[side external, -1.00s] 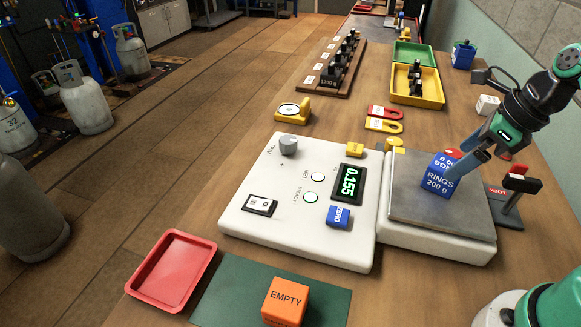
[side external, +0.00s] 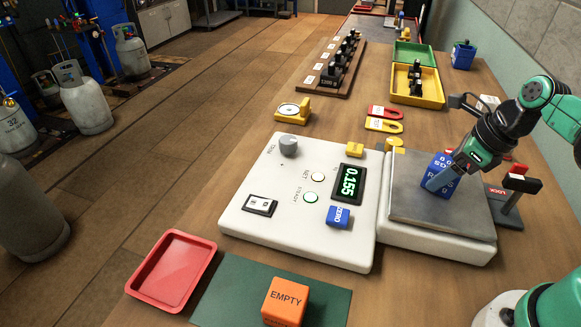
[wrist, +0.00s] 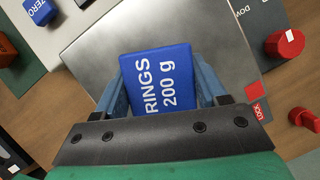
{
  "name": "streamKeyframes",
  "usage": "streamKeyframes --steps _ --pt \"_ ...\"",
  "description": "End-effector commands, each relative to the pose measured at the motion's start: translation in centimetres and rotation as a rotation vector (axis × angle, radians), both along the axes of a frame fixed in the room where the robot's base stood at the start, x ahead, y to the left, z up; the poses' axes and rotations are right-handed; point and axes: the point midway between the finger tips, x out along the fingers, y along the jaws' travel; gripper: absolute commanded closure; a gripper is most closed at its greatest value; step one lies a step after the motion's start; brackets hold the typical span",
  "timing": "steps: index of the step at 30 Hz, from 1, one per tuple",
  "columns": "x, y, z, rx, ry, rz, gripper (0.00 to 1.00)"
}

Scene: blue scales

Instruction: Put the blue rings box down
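The blue rings box (side external: 444,161), marked "RINGS 200 g", sits on the grey metal pan (side external: 410,205) of the scale. My gripper (side external: 434,180) reaches down from the right, with a finger across the near side of the box. In the wrist view the rings box (wrist: 155,75) lies between the two blue fingers of my gripper (wrist: 160,88). The scale's display (side external: 348,184) reads 0.155.
The white console (side external: 290,230) with a blue ZERO block (side external: 339,216) is left of the pan. A red tray (side external: 173,270) and an orange EMPTY box (side external: 286,300) are in front. A dark stand (side external: 511,205) with a red part is close on the right.

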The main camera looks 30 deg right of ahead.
Motion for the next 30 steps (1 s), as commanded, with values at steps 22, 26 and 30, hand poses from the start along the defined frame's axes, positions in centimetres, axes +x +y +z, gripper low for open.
streamKeyframes --steps 22,26,30 --pt "0.0 0.0 1.2 0.000 0.000 0.000 1.00" --pt "0.0 0.0 2.8 0.000 0.000 0.000 1.00" --pt "0.0 0.0 5.7 0.000 0.000 0.000 1.00"
